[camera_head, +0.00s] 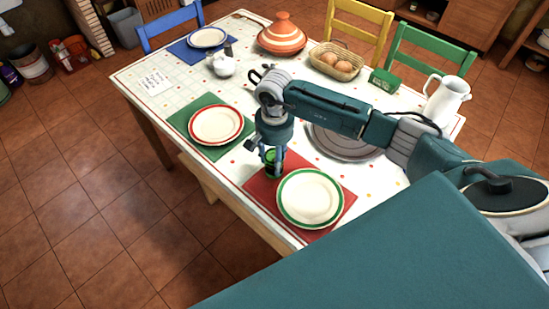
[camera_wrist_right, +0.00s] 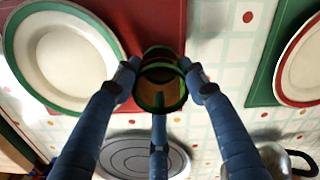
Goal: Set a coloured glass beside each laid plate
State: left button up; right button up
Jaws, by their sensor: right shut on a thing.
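My right gripper (camera_head: 271,160) is shut on a green glass (camera_head: 271,155), which is upright at the left part of the red mat (camera_head: 257,189). Whether its base touches the mat I cannot tell. The right wrist view shows the fingers (camera_wrist_right: 160,72) around the glass (camera_wrist_right: 160,96), with its green rim facing the camera. A green-rimmed plate (camera_head: 310,198) lies on the red mat, just right of the glass. A red-rimmed plate (camera_head: 215,125) lies on a green mat (camera_head: 212,152). A blue-rimmed plate (camera_head: 207,37) lies on a blue mat (camera_head: 183,51). My left gripper is out of view.
A round metal tray (camera_head: 337,148) lies partly behind my right arm. A white jug (camera_head: 446,98), green box (camera_head: 383,80), bread basket (camera_head: 340,70), orange tagine (camera_head: 281,36) and small white pot (camera_head: 223,66) stand on the table. A note (camera_head: 153,81) lies near the left corner.

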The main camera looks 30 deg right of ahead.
jog(key=shift+f, duration=0.2)
jog(key=o, duration=1.4)
jog(key=shift+o, duration=0.2)
jog(key=shift+r, duration=0.1)
